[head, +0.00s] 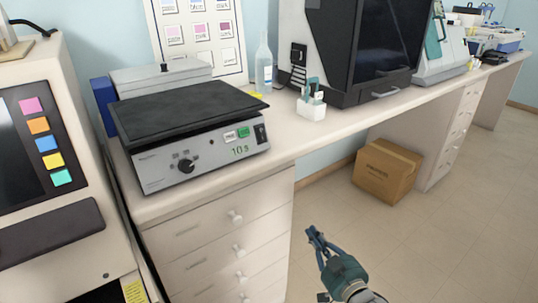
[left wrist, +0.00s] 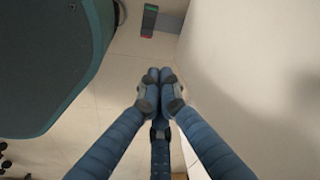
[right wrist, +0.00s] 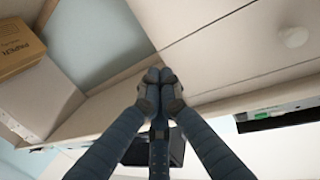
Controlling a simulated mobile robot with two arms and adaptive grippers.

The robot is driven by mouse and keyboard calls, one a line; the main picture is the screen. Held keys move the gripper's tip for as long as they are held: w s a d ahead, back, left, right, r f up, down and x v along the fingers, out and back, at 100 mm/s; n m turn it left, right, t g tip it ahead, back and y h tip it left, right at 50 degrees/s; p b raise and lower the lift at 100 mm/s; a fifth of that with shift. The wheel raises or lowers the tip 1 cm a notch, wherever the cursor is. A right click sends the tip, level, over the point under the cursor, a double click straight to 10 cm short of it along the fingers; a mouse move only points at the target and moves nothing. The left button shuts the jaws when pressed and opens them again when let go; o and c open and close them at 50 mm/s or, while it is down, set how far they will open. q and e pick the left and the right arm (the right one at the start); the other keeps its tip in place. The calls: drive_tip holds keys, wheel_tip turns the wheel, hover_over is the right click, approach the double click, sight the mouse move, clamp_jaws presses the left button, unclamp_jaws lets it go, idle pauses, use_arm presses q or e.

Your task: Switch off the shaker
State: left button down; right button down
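The shaker (head: 200,140) stands on the bench at the left in the head view, a grey box with a flat black platform. Its front has a round black knob (head: 186,166), a white button, a lit green button (head: 243,132), a black rocker switch (head: 261,134) at the right end and a green "10s" readout. My right gripper (head: 314,234) is in front of the bench, lower than the shaker and to its right, apart from it. Its fingertips meet, empty, in the right wrist view (right wrist: 159,76). My left gripper (left wrist: 159,76) shows only in the left wrist view, shut and empty.
A machine with coloured buttons (head: 45,143) stands at the left. A bottle (head: 263,66), a small white holder (head: 311,108) and a dark-fronted device (head: 375,40) are on the bench right of the shaker. A cardboard box (head: 386,170) is under the bench. The floor at right is clear.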

sight(262, 134)
use_arm(q)
drive_tip(key=w+b, duration=0.1)
drive_tip(key=b, duration=0.1)
drive_tip(key=shift+w+d+r+b, duration=0.1)
drive_tip(key=shift+w+r+b, duration=0.2)
drive_tip(key=shift+w, duration=0.05)
use_arm(e)
drive_tip(key=s+a+r+n+t+y, duration=0.1)
drive_tip(key=r+y, duration=0.3)
drive_tip(key=r, duration=0.7)
drive_tip(key=s+a+r+n+t+y, duration=0.2)
drive_tip(key=a+r+y, duration=0.2)
drive_tip(key=r, duration=0.8)
drive_tip(key=shift+a+r+n, duration=0.2)
drive_tip(key=shift+r+n, duration=0.05)
drive_tip(key=shift+n, duration=0.15)
use_arm(q)
drive_tip(key=shift+w+r+b, duration=0.3)
drive_tip(key=shift+r+b, duration=0.05)
drive_tip(key=shift+r, duration=0.6)
use_arm(e)
drive_tip(key=shift+w+a+f+x, duration=0.15)
drive_tip(key=shift+f+x, duration=0.2)
drive_tip(key=shift+x, duration=1.8)
drive_tip(key=shift+w+a+f+x, duration=0.15)
drive_tip(key=shift+f+x, duration=0.25)
drive_tip(key=shift+x, duration=1.75)
drive_tip(key=shift+w+f+x, duration=0.2)
drive_tip(key=shift+f+x, duration=0.15)
drive_tip(key=shift+x, duration=1.85)
